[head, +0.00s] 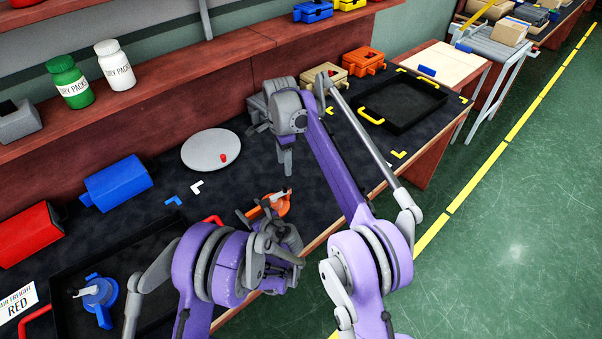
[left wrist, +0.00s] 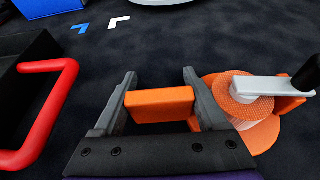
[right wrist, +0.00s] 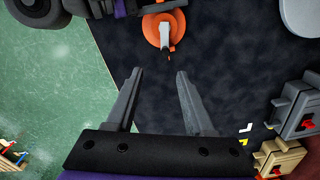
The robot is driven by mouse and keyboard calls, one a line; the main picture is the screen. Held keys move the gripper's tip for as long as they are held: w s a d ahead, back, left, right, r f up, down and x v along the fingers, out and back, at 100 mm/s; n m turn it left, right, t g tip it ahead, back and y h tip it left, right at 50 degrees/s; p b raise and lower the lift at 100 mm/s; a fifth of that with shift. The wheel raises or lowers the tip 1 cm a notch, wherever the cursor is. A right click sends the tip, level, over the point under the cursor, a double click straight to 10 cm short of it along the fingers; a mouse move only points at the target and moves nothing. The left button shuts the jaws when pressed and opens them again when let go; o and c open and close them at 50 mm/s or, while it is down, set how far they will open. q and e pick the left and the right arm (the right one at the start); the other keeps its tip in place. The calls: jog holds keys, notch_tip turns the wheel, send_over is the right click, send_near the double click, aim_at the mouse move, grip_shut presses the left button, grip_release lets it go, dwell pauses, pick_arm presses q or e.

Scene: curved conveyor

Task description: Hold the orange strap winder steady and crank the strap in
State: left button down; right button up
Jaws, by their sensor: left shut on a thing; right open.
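The orange strap winder (head: 276,203) lies on the dark bench mat, near the bench's front edge. In the left wrist view the winder's round spool (left wrist: 240,100) carries a light grey crank arm (left wrist: 268,86) with a black knob (left wrist: 308,73). My left gripper (left wrist: 158,88) is shut on the winder's orange block-shaped handle, one finger on each side. My right gripper (right wrist: 158,75) is open and empty over the mat. In the right wrist view the winder (right wrist: 163,30) is beyond its fingertips, apart from them. In the head view the left arm partly hides the winder.
A black tray with a red handle (left wrist: 68,70) is left of the winder. A blue winder (head: 98,293) sits in that tray. A round grey disc (head: 208,150) and blue box (head: 118,184) lie behind. Beige (head: 323,86) and orange boxes (head: 364,62) and another black tray (head: 405,105) are right.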

jog(key=s+d+m+y, duration=0.4)
jog(key=m, duration=0.1)
jog(key=shift+s+d+f+m+y, duration=0.15)
jog(key=shift+d+f+m+y, duration=0.15)
jog(key=shift+m, duration=0.1)
jog(key=n+h, duration=0.5)
jog(key=n, duration=0.4)
send_near(285, 186)
notch_tip(285, 186, down, 9)
jog(key=shift+d+f, duration=0.1)
grip_shut()
dwell(0.4)
